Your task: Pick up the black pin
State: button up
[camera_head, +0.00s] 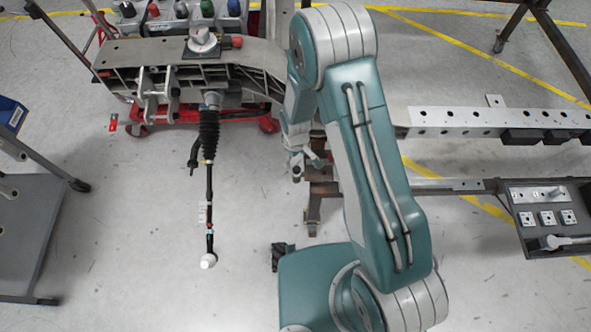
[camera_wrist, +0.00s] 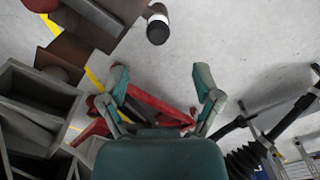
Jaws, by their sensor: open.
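A short dark cylinder with a pale band (camera_wrist: 157,27) shows at the top of the wrist view, beside a brown bracket. It may be the black pin, but I cannot tell for sure. I cannot make out the black pin in the head view. My gripper (camera_wrist: 161,82) is open and empty in the wrist view, its two green-grey fingers spread apart. The dark cylinder lies beyond the fingertips, apart from them. In the head view my gripper (camera_head: 306,162) is partly hidden by my arm, beside the chassis fixture (camera_head: 255,55).
A black-booted rod (camera_head: 209,150) hangs from the fixture. A red wheeled base (camera_head: 240,116) is below it. A brown post (camera_head: 314,205) stands near my gripper. A drilled metal beam (camera_head: 455,120) and a tool tray (camera_head: 512,213) are at right.

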aim_at(296, 168)
notch_tip(296, 168, down, 3)
jog(key=shift+r, duration=0.15)
notch_tip(296, 168, down, 5)
jog(key=shift+d+r, duration=0.1)
jog(key=shift+d, duration=0.05)
grip_shut()
